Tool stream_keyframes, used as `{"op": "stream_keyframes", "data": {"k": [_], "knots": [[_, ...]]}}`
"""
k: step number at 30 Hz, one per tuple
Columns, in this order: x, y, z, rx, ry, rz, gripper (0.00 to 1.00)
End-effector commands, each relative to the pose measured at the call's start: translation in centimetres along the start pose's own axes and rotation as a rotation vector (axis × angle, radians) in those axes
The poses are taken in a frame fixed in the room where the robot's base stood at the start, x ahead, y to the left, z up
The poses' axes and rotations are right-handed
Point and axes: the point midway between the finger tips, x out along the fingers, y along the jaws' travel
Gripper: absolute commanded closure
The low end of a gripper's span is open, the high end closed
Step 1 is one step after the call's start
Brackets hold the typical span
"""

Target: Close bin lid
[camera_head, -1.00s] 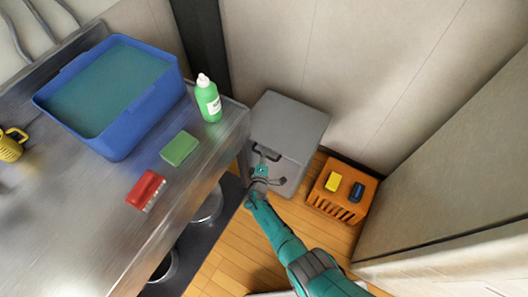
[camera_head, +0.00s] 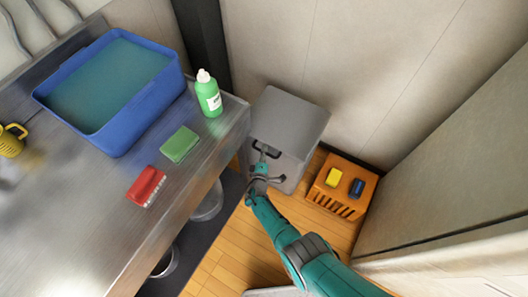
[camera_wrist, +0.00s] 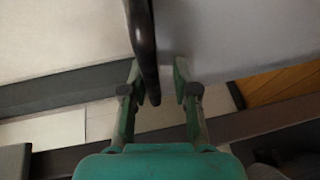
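The grey bin (camera_head: 284,172) stands on the floor right of the counter, against the wall. Its grey lid (camera_head: 292,118) is the broad flat panel at its top; I cannot tell its exact angle. A dark handle (camera_head: 266,149) sits near the lid's lower edge. My gripper (camera_head: 261,164) is at this handle. In the wrist view my gripper (camera_wrist: 158,85) has its two fingers apart, with a dark curved bar (camera_wrist: 143,50), apparently the handle, between them. The bar lies closer to the left finger, with a clear gap to the right finger.
An orange crate (camera_head: 327,197) with a yellow and a dark blue item on top stands right of the bin. The metal counter (camera_head: 100,215) at left holds a blue tub (camera_head: 122,143), a green bottle (camera_head: 209,97), a green sponge (camera_head: 180,144) and a red brush (camera_head: 146,186).

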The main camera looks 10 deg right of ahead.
Motion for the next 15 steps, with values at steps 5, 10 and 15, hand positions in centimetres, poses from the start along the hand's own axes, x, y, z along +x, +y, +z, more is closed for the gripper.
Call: {"op": "stream_keyframes", "data": {"k": [5, 10, 15], "knots": [[-0.05, -0.04, 0.1, -0.001, -0.002, 0.001, 0.75], [-0.02, 0.04, 0.1, -0.001, -0.002, 0.003, 0.75], [-0.17, 0.07, 0.07, 0.0, -0.002, 0.004, 0.75]]}}
